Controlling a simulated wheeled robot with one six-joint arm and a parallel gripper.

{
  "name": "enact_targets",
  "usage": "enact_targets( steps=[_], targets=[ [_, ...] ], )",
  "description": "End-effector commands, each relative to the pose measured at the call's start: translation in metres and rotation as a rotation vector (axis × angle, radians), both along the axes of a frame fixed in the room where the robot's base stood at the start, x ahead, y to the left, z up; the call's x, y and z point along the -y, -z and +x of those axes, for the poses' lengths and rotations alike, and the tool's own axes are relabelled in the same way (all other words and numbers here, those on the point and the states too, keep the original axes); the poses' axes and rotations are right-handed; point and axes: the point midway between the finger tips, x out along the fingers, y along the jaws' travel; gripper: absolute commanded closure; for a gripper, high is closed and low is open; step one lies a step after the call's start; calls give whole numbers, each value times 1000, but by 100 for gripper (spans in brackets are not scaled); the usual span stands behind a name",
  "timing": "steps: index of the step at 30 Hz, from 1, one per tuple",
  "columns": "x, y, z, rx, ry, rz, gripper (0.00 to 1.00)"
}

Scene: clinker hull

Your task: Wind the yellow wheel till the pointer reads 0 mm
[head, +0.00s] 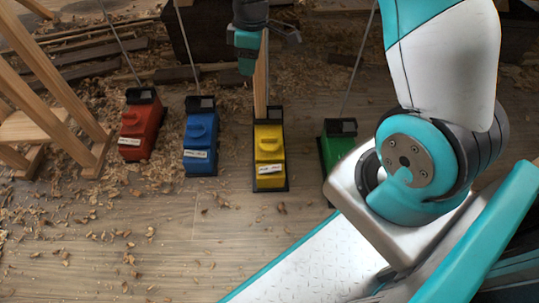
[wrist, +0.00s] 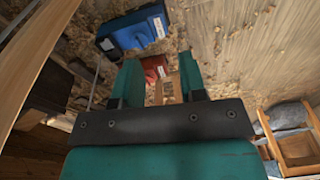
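A yellow unit (head: 269,155) stands on the floor in the head view, with a raised rounded yellow part on top, a white label at its near end and a dark box at its far end. I cannot make out a wheel, a pointer or any reading. My gripper (head: 246,64) hangs beyond it in the picture, beside the wooden post that rises behind the yellow unit. In the wrist view my gripper (wrist: 160,62) has its two teal fingers apart, with nothing seen held between them. The yellow unit is not identifiable in the wrist view.
A red unit (head: 140,125), a blue unit (head: 200,140) and a green unit (head: 336,150) stand in the same row, with thin rods rising behind. A wooden trestle (head: 60,95) is at the left. Shavings litter the floor; the near planks (head: 150,220) are mostly clear.

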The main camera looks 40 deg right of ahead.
Motion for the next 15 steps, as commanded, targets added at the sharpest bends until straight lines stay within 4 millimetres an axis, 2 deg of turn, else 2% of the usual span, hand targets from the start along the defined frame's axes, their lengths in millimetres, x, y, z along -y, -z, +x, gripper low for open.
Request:
enact_targets(
  steps=[1, 3, 6, 10, 15],
  targets=[
    [15, 60, 7, -10, -11, -16, 62],
    [33, 103, 14, -16, -34, -39, 62],
    [54, 153, 21, -24, -65, -65, 62],
    [73, 195, 24, -35, -95, -87, 62],
    [82, 216, 26, -39, -112, -99, 62]
  ],
)
